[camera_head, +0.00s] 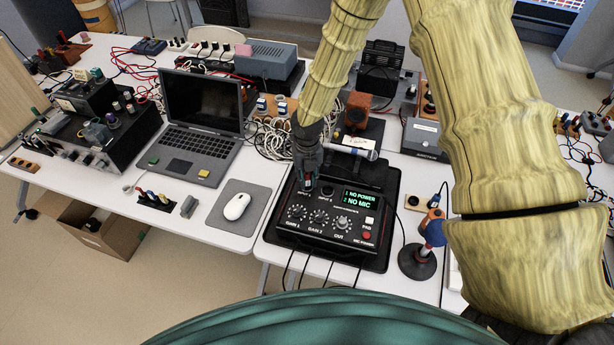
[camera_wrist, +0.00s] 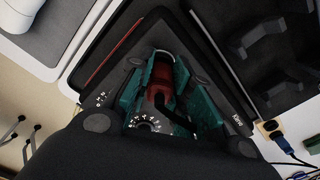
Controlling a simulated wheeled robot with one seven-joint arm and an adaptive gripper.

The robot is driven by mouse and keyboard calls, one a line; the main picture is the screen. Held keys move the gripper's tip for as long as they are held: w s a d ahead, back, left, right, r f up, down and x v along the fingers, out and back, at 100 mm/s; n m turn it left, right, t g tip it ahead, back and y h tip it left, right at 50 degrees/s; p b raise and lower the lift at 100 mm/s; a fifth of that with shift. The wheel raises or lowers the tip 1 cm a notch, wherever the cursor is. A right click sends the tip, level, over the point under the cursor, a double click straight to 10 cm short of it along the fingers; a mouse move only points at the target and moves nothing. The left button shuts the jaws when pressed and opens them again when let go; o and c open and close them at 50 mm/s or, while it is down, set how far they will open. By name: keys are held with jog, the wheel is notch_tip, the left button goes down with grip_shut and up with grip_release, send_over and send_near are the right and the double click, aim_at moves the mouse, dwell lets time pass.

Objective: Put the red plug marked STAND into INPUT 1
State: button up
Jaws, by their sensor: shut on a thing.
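My gripper (camera_head: 307,185) points down at the top left of the black mixer box (camera_head: 330,238). In the wrist view its teal fingers (camera_wrist: 160,85) are shut on a red plug (camera_wrist: 160,78) with a black cable. I cannot read a mark on the plug. The box's screen (camera_head: 359,198) reads "1 NO POWER" and "2 NO MIC". The socket labelled INPUT 2 (camera_head: 327,190) shows to the right of the gripper. INPUT 1 is hidden by the fingers, and I cannot tell whether the plug's tip touches it.
A microphone (camera_head: 348,151) lies in the open foam case behind the mixer. A blue and orange item (camera_head: 432,230) stands on a round black base at the right. A mouse (camera_head: 237,206) on a grey pad and a laptop (camera_head: 198,115) are at the left. Cables hang off the front edge.

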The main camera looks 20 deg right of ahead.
dwell(0.3)
jog(key=o, duration=1)
jog(key=shift+c, duration=0.2)
notch_tip(320, 180, up, 12)
jog(key=shift+f, duration=0.1)
